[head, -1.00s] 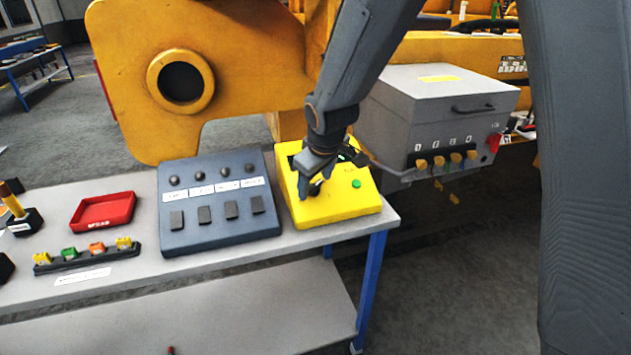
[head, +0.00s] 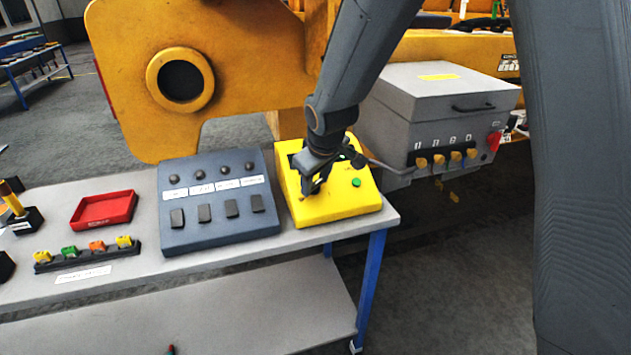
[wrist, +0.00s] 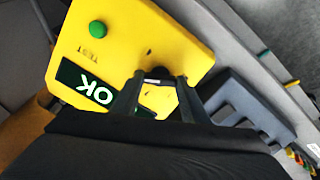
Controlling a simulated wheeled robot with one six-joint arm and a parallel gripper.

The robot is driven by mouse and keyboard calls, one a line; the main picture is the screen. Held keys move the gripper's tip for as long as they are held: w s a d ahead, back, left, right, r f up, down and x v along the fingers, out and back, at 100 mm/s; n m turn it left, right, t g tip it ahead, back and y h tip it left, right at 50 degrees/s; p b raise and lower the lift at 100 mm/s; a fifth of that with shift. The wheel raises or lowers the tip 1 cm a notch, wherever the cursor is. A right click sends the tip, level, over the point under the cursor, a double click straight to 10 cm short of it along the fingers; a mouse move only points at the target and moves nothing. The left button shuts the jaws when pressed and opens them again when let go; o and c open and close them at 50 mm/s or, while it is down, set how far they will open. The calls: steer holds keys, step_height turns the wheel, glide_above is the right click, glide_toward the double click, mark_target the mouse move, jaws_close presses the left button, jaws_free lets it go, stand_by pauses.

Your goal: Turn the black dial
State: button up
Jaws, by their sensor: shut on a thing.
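The yellow box (head: 338,209) stands at the right end of the bench. In the wrist view its face carries a green button (wrist: 98,29) marked TEST and a dark display (wrist: 88,88) reading OK. The black dial (wrist: 158,73) shows between my fingertips, partly hidden by them. My gripper (wrist: 160,78) is shut on the dial, pointing down onto the box. In the head view my gripper (head: 311,188) hides the dial and part of the display.
A grey-blue panel (head: 215,219) with knobs and switches stands just left of the box. A red tray (head: 104,210) and a rack of coloured pieces (head: 88,254) lie further left. A grey cabinet (head: 437,95) with a cable stands behind on the right.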

steer(key=m, duration=0.5)
steer(key=m+p, duration=0.1)
steer(key=m, duration=0.5)
steer(key=shift+d+y, duration=0.15)
steer(key=shift+y, duration=0.15)
steer(key=shift+m, duration=0.3)
steer(key=o, duration=1.1)
steer(key=shift+c, duration=0.2)
steer(key=shift+r, duration=0.15)
steer(key=b+v, duration=0.1)
steer(key=v, duration=0.6)
steer(key=shift+r, duration=0.2)
steer(key=shift+s, duration=0.15)
